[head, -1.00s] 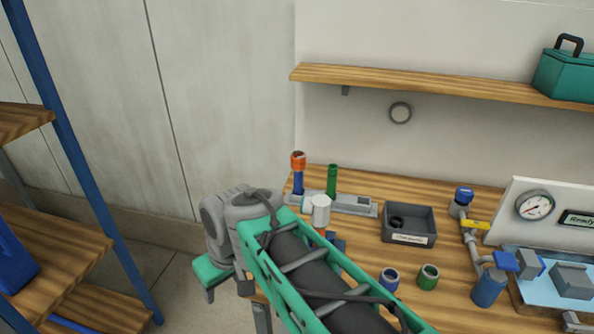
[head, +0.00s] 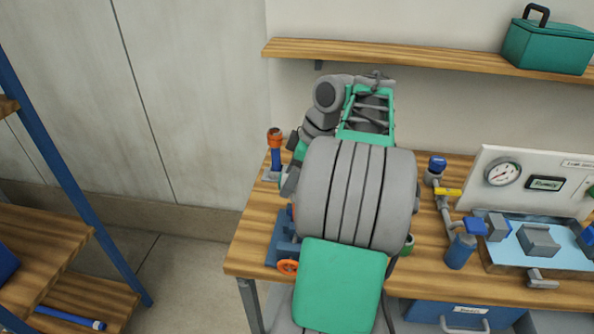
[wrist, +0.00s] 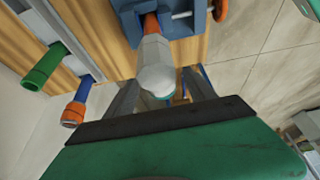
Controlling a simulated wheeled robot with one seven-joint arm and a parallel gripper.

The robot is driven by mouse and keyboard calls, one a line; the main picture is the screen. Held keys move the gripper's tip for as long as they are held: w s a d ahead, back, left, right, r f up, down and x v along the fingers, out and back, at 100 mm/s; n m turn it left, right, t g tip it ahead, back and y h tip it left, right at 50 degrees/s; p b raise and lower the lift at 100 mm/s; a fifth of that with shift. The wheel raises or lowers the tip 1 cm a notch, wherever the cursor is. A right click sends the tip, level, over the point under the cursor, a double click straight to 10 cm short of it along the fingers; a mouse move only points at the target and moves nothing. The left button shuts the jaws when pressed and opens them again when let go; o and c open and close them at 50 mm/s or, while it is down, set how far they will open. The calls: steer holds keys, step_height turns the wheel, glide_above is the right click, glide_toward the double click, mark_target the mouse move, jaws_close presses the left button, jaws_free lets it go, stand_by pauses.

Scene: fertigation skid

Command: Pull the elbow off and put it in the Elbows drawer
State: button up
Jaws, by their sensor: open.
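The elbow (wrist: 155,68) is a pale grey fitting with a whitish-teal end, on an orange pipe (wrist: 151,24) held in a blue vise (wrist: 183,18) in the wrist view. My gripper (wrist: 159,82) is open, its two grey fingers apart on either side of the elbow's near end; I cannot tell whether they touch it. In the head view my arm hides the elbow and most of the vise; a blue part of the vise (head: 284,240) shows. A blue drawer (head: 425,312) with a small white label sits under the bench; its label is too small to read surely.
A blue pipe with an orange fitting (head: 275,150) stands at the bench's back left; a green pipe (wrist: 45,68) stands beside it. Valve piping (head: 446,205) and a gauge panel (head: 520,180) stand right. A shelf (head: 400,55) runs above, a rack (head: 60,190) left.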

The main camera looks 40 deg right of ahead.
steer(key=shift+w+a+f, duration=0.15)
steer(key=shift+w+f, duration=0.05)
steer(key=shift+f, duration=0.3)
steer(key=shift+c, duration=0.5)
jaws_close()
stand_by(0.4)
steer(key=shift+r, duration=0.3)
stand_by(0.6)
steer(key=shift+r+p, duration=2.95)
steer(key=shift+p, duration=0.25)
